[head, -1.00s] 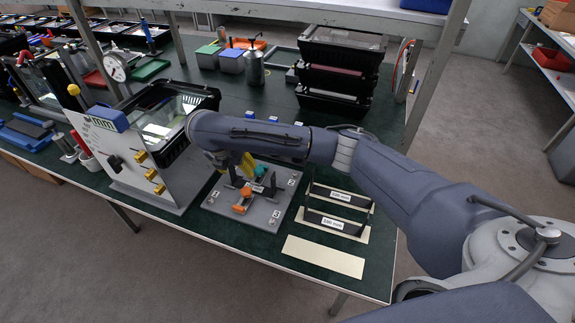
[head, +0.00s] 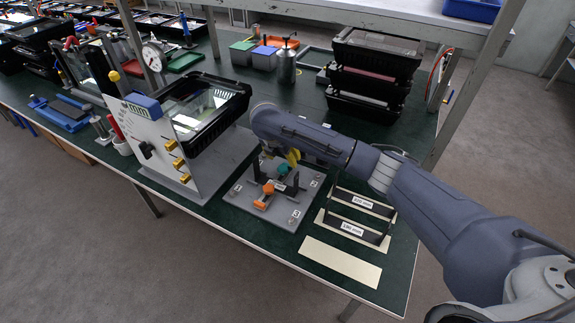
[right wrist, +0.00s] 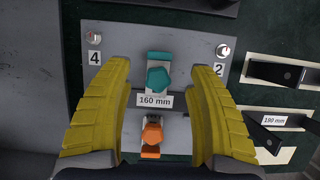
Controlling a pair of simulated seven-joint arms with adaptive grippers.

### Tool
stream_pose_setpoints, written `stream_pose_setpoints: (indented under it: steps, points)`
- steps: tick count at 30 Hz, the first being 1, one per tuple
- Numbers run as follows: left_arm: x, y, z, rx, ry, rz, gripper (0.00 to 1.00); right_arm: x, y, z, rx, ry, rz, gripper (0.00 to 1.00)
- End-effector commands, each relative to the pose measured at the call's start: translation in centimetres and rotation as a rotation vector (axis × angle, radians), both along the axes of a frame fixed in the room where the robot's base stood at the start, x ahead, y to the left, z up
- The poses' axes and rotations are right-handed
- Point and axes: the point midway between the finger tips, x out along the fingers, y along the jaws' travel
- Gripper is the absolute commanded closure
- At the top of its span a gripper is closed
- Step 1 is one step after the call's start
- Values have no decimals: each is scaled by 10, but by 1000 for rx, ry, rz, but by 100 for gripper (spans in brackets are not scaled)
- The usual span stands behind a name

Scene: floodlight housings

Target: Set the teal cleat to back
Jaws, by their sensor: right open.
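The teal cleat (head: 283,170) is on a grey fixture plate (head: 240,196), behind an orange cleat (head: 268,188). In the right wrist view the teal cleat (right wrist: 158,78) has a knob-like head over a pale slotted block, above a "160 mm" label. The orange cleat (right wrist: 152,135) sits below that label. My right gripper (head: 292,157) hangs over the plate, partly hidden by its arm in the head view. Its yellow fingers (right wrist: 162,68) are spread on either side of the teal cleat, apart from it in the picture. My left gripper is not in view.
Bars in a labelled rack (head: 352,228) stand right of the plate, near a bare cream strip (head: 340,262). A white panel with yellow knobs (head: 150,145) stands left. A black tray (head: 235,105) is behind, and stacked black trays (head: 375,75) stand at the back right.

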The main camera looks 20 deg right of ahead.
Motion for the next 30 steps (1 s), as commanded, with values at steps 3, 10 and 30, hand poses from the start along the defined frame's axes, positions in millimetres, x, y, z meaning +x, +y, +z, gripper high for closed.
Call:
stream_pose_setpoints:
  steps: [3, 10, 30]
  points:
    - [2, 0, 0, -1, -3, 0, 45, 5, -6, -20, -1, 1, -1, 42]
    - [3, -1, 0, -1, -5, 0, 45, 14, -14, -48, -1, 1, 0, 42]
    - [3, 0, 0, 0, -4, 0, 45, 20, -19, -68, 0, -1, 1, 40]
